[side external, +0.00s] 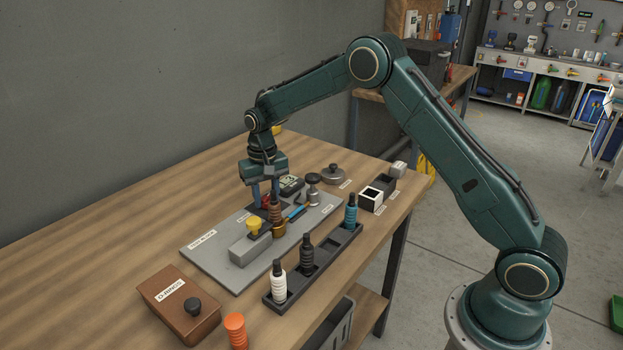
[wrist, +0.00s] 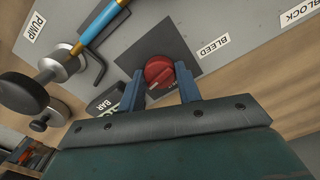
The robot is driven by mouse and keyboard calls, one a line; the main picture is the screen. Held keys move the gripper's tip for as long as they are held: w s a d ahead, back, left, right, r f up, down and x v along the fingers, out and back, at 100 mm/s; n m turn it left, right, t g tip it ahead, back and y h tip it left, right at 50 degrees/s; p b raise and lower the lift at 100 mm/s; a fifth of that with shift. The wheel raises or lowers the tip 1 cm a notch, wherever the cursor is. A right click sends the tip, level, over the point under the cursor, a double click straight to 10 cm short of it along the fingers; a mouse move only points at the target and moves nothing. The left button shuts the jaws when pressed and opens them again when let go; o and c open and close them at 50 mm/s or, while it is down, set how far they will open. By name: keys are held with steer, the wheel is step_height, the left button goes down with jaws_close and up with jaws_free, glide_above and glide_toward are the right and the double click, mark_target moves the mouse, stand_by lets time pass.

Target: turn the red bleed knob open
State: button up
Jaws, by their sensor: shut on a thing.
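The red bleed knob (wrist: 159,71) sits on a dark square patch of the grey plate (side external: 197,246), beside the BLEED label (wrist: 213,47). It has a ridge across its face and a small pale mark near its lower edge. My gripper (wrist: 160,82) has its two blue fingers on either side of the knob and is shut on it. In the side external view my gripper (side external: 265,202) points down at the plate, and only a little of the red knob shows between the fingers. How far the knob is turned I cannot tell.
Close by on the plate are a gauge (side external: 292,183), a pump (side external: 313,187), a blue tube (wrist: 105,28), a brown ribbed fitting (side external: 275,211) and a yellow knob (side external: 254,223). A fitting rack (side external: 328,258) and an O-rings box (side external: 180,305) stand in front. The table's left is clear.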

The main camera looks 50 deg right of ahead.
mark_target(267, 197)
steer(key=shift+w+r+m, duration=0.1)
steer(key=shift+r+m, duration=0.1)
steer(key=shift+m, duration=0.9)
steer(key=o, duration=0.8)
steer(key=shift+o, duration=1)
steer(key=shift+f, duration=0.1)
step_height(267, 197, up, 14)
